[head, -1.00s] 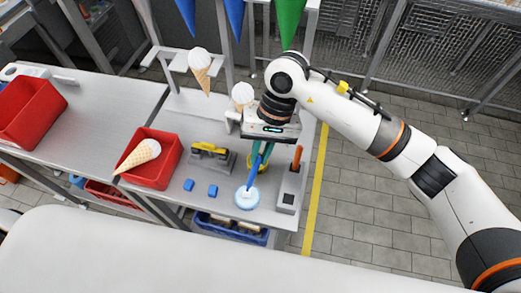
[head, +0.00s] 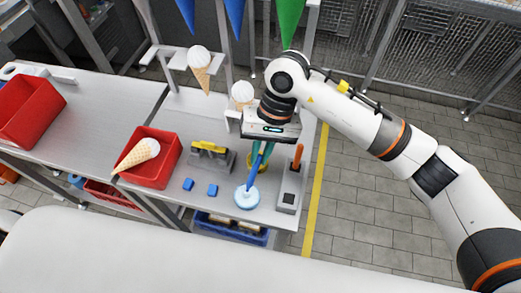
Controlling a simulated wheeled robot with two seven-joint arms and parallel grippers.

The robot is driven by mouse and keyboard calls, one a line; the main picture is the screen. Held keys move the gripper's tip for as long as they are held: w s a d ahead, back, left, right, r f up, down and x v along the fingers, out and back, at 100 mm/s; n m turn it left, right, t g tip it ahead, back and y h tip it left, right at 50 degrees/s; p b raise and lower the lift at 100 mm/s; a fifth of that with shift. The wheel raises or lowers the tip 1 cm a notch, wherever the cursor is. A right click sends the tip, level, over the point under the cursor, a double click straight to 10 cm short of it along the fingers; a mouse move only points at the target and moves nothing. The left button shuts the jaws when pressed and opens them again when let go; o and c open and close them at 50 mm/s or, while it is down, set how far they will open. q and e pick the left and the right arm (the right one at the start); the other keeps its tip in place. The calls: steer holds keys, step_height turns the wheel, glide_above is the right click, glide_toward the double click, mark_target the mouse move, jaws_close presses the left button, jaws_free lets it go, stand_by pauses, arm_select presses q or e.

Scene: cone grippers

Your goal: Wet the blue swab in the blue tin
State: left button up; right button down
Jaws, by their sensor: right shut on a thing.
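The blue tin (head: 246,199) is a round, light blue dish near the front edge of the grey table. My right gripper (head: 257,157) is above and just behind it, pointing down, shut on the blue swab (head: 253,175). The swab slants down to the left, and its lower end is at the tin's pale middle. I cannot tell how deep the tip sits. My left gripper is not in view.
A grey block with an orange-handled tool (head: 291,185) stands right of the tin. Two small blue blocks (head: 188,184) and a grey holder with a yellow top (head: 210,155) are to the left. A red bin (head: 152,172) holds a cone. More white-topped cones stand behind.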

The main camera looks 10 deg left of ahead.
steer(key=shift+s+f+b, duration=0.1)
steer(key=shift+f+b, duration=0.05)
steer(key=shift+b, duration=0.65)
stand_by(1.9)
stand_by(0.5)
steer(key=shift+r+p, duration=0.3)
steer(key=shift+r, duration=3.3)
